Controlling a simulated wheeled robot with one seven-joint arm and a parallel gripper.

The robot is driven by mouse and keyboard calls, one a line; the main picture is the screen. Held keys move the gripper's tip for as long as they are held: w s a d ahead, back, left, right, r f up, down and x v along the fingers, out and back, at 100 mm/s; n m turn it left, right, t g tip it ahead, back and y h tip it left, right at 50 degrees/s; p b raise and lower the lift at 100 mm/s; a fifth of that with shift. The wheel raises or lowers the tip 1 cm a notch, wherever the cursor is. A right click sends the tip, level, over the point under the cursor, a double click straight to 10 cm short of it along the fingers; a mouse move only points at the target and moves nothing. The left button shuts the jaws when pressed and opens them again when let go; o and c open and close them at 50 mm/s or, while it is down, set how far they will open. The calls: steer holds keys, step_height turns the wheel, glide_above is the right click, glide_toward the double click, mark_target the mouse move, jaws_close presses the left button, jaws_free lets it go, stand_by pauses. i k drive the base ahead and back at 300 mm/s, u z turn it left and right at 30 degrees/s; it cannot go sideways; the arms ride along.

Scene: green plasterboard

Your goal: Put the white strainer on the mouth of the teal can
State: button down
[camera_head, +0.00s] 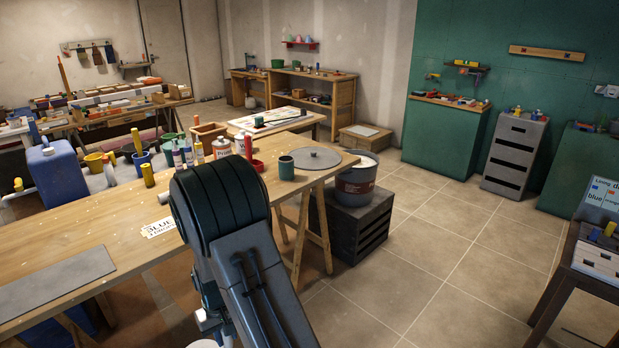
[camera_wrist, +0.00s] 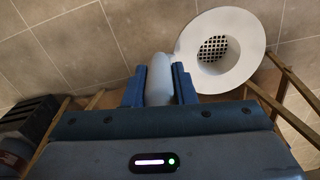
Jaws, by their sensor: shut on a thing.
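The white strainer (camera_wrist: 251,52) has a wide round rim and a dark mesh centre. In the wrist view my gripper (camera_wrist: 159,82) is shut on its pale handle, with one blue finger on each side. The strainer is held in the air, with floor tiles and wooden table legs behind it. The teal can (camera_head: 287,169) stands upright on the wooden table near its right end, in the head view. It is not in the wrist view, and the strainer is apart from it. In the head view my arm hides most of the gripper.
A round grey disc (camera_head: 312,157) lies just right of the can on the wooden table (camera_head: 110,228). A red cup (camera_head: 257,165) and several bottles stand to the left. Right of the table, a grey bucket (camera_head: 355,182) stands on a dark crate (camera_head: 357,222). Tiled floor beyond is open.

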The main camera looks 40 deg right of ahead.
mark_target(288, 165)
steer(key=z, duration=0.6)
steer(key=i, duration=0.6)
steer(key=z, duration=0.55)
steer(key=i, duration=0.8)
steer(key=u, duration=0.2)
